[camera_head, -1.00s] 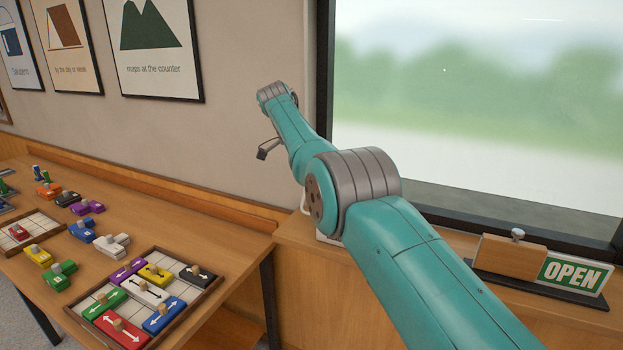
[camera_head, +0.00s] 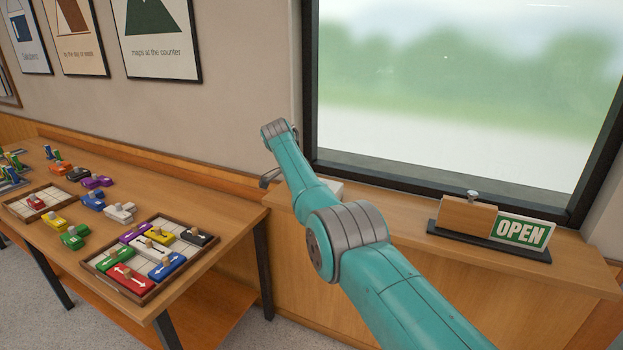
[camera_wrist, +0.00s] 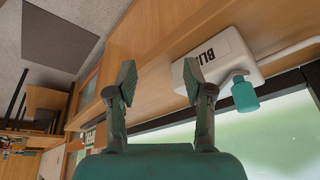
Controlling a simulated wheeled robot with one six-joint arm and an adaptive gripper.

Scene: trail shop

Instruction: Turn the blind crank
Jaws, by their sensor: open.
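The blind's white box (camera_wrist: 217,66), with dark lettering starting "BLI", shows at the upper right of the wrist view. A teal crank knob (camera_wrist: 244,95) sticks out from its lower right on a short grey arm. My gripper (camera_wrist: 160,82) is open, with nothing between its two fingers. In the head view, a small part of the white box (camera_head: 335,188) shows on the sill behind my arm; the knob is hidden there.
The window (camera_head: 460,100) stands above the wooden sill (camera_head: 400,213). An OPEN sign (camera_head: 522,232) with a wooden block stands on the sill at right. A table (camera_head: 195,285) with puzzle trays and coloured blocks is at left. The wall behind my wrist is close.

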